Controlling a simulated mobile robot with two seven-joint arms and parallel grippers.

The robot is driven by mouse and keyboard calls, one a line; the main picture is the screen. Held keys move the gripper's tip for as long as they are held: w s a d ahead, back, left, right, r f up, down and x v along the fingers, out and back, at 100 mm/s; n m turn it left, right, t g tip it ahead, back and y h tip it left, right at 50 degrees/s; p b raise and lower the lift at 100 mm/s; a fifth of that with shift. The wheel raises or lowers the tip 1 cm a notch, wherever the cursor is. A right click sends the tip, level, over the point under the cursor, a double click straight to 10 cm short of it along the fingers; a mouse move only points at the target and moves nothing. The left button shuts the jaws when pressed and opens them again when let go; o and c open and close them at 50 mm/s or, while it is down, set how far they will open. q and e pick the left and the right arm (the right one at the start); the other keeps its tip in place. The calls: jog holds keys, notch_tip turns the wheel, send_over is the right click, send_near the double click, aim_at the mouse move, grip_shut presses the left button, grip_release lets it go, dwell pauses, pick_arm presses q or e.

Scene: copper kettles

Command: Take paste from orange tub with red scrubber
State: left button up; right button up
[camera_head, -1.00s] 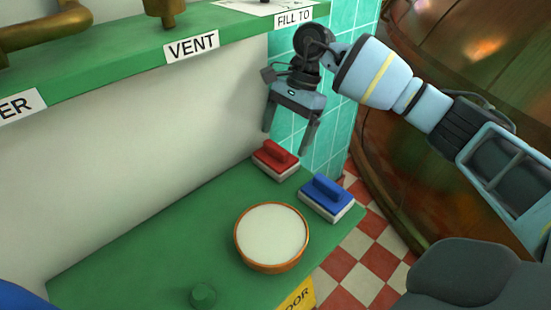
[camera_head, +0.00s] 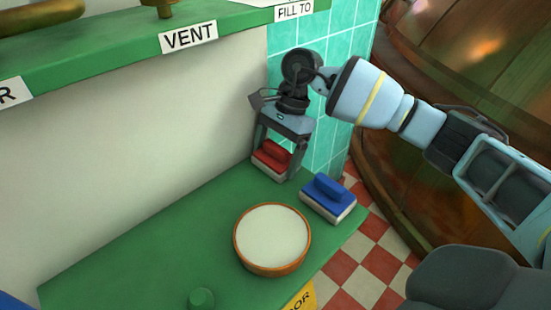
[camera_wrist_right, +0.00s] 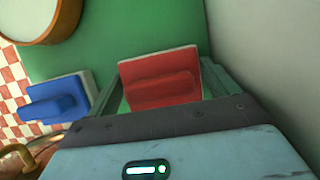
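The red scrubber (camera_head: 271,157) stands at the back of the green shelf, beside the tiled wall. My right gripper (camera_head: 275,168) is lowered over it, open, with one finger on each side of the red handle. In the right wrist view the red scrubber (camera_wrist_right: 162,80) lies between the two fingers; I cannot tell whether they touch it. The orange tub (camera_head: 272,268), full of pale paste (camera_head: 272,233), sits nearer on the shelf; its rim (camera_wrist_right: 72,25) shows at the top left of the wrist view. My left gripper is not in view.
A blue scrubber (camera_head: 328,198) stands right of the red one, near the shelf edge. A green knob (camera_head: 201,299) is at the front. The upper green ledge (camera_head: 110,60) runs above. The shelf's left part is clear.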

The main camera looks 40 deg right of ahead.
aim_at(277, 144)
jog(key=shift+c, duration=0.7)
jog(key=shift+r, duration=0.1)
jog(key=shift+r, duration=0.55)
jog(key=p+v, duration=0.1)
jog(key=v, duration=0.1)
jog(key=shift+d+r, duration=0.15)
jog(key=shift+r, duration=0.2)
jog(key=w+d, duration=0.2)
jog(key=d, duration=1.4)
jog(key=shift+w+d+f, duration=0.15)
jog(key=shift+w+d, duration=0.05)
jog(key=shift+d, duration=0.2)
